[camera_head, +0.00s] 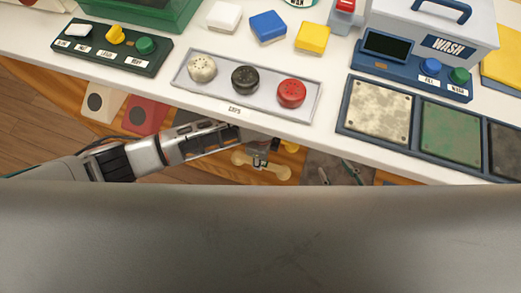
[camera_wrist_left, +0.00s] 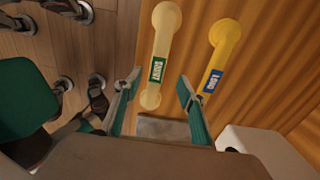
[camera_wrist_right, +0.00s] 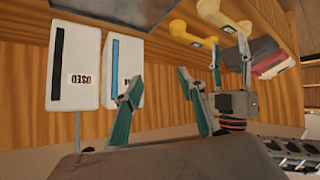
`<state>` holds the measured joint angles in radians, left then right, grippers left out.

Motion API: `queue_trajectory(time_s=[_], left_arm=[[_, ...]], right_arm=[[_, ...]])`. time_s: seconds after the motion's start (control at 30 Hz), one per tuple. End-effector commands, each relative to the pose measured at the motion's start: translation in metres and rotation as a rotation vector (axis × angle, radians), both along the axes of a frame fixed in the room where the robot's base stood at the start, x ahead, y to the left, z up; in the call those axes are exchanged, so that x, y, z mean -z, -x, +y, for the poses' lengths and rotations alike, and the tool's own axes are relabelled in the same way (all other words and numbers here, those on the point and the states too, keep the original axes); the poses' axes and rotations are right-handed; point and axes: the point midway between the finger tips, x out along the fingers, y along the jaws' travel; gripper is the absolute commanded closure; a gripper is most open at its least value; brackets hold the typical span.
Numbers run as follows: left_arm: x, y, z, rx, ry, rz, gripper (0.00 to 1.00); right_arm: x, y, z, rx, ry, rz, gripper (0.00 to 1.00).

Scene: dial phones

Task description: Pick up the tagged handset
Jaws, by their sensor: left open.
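A cream handset (camera_wrist_left: 161,50) with a green tag lies on the wooden surface in the left wrist view. A yellow handset (camera_wrist_left: 219,62) with a blue tag lies to its right. My left gripper (camera_wrist_left: 158,92) is open, its fingers on either side of the cream handset in the picture; contact cannot be told. In the head view the cream handset (camera_head: 277,168) shows partly behind my left gripper (camera_head: 260,160), below the counter edge. My right gripper (camera_head: 338,171) is open and empty, to the right. Both handsets, yellow (camera_wrist_right: 188,36) and cream (camera_wrist_right: 220,14), also show in the right wrist view.
The white counter (camera_head: 215,118) overhangs the handsets' shelf. It carries a tray (camera_head: 217,92) of three round caps and a wash machine (camera_head: 430,50). Two white boxes, one marked USED (camera_wrist_right: 73,62), stand near my right gripper. A white block (camera_wrist_left: 250,147) sits right of my left gripper.

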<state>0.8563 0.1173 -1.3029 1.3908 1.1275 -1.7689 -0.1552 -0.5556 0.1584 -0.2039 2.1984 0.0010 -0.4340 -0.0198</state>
Motion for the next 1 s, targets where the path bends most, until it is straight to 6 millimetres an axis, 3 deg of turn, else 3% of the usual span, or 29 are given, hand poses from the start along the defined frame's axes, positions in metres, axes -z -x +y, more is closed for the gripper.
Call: queue_trajectory(time_s=[0.03,0.1,0.27,0.47,0.6,0.83,0.87,1.0], left_arm=[[0.013,0.005,0.0,0.0,-0.001,0.012,0.6],[0.02,0.005,0.0,0.0,-0.001,0.012,0.6],[0.029,0.005,0.001,0.0,0.0,0.009,0.6],[0.059,0.01,0.003,-0.001,0.0,0.019,0.6],[0.074,0.008,0.003,-0.001,0.0,0.015,0.6],[0.07,0.003,0.002,-0.001,0.001,0.003,0.6],[0.069,0.003,0.002,-0.001,0.002,0.002,0.62],[0.069,0.003,0.002,-0.001,0.001,0.003,0.99]], right_arm=[[0.011,0.008,0.001,-0.001,-0.002,0.022,0.6],[0.015,0.013,0.003,-0.004,-0.003,0.034,0.6],[0.012,0.014,0.007,-0.008,-0.013,0.032,0.6],[0.023,0.019,0.01,-0.013,-0.022,0.049,0.6],[0.01,0.009,0.018,-0.017,-0.05,0.016,0.6],[-0.008,-0.006,0.029,-0.019,-0.083,-0.03,0.6],[-0.008,-0.006,0.028,-0.018,-0.081,-0.03,0.6],[-0.004,-0.002,0.027,-0.017,-0.077,-0.02,0.6]])
